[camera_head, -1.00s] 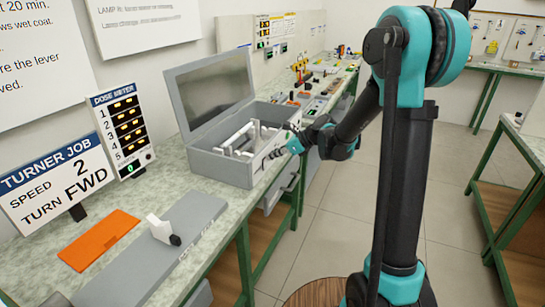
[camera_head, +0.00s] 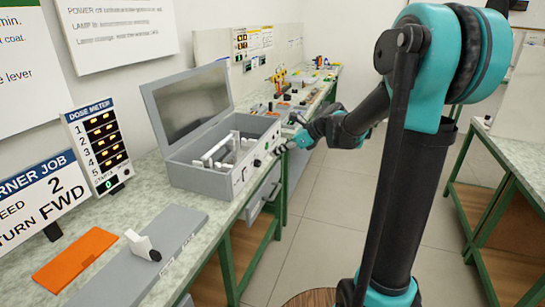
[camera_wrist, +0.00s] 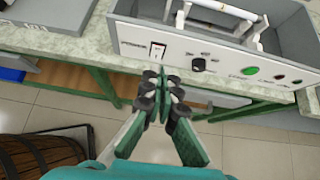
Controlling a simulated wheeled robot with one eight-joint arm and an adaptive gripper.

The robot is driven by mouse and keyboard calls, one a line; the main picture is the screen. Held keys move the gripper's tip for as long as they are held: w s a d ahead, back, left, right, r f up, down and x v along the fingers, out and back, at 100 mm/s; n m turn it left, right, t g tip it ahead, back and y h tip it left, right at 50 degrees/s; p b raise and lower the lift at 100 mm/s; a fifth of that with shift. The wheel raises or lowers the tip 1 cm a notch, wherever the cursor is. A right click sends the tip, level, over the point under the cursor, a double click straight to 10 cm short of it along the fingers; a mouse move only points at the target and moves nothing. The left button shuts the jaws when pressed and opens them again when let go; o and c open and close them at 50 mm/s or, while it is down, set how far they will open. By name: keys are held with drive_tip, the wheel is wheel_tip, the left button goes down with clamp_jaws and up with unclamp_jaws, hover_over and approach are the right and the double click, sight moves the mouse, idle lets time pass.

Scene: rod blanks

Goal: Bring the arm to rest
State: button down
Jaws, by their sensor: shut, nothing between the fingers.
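My gripper (camera_head: 284,147) is at the front of the grey box (camera_head: 205,181), near its right end, in the head view. In the wrist view, my gripper (camera_wrist: 164,80) has its fingertips together with nothing between them, just in front of the bench edge and below the box's control panel (camera_wrist: 215,62). The panel has a power switch (camera_wrist: 157,50), a black knob (camera_wrist: 198,66), and green and red buttons. My arm reaches across from the right. I cannot tell the exact gap between fingertips and bench edge.
The box's lid (camera_head: 192,103) is open, with white rods (camera_head: 222,150) inside. An orange mat (camera_head: 75,258) and a grey board (camera_head: 135,262) lie on the bench. A wooden barrel (camera_wrist: 45,160) stands below left in the wrist view. Open floor (camera_head: 335,200) lies right of the bench.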

idle(0.3)
drive_tip(key=s+d+f+n+h, duration=0.5)
drive_tip(key=s+d+f+n, duration=0.3)
drive_tip(key=s+n, duration=0.3)
drive_tip(key=s+d+f+n+h, duration=0.4)
drive_tip(key=s+d+f+n, duration=0.4)
drive_tip(key=s, duration=0.6)
drive_tip(key=d+n, duration=0.2)
drive_tip(key=n, duration=0.1)
drive_tip(key=shift+s+d+t+h, duration=0.25)
drive_tip(key=shift+d+t+h, duration=0.05)
drive_tip(key=shift+h, duration=0.1)
drive_tip(key=shift+w, duration=0.1)
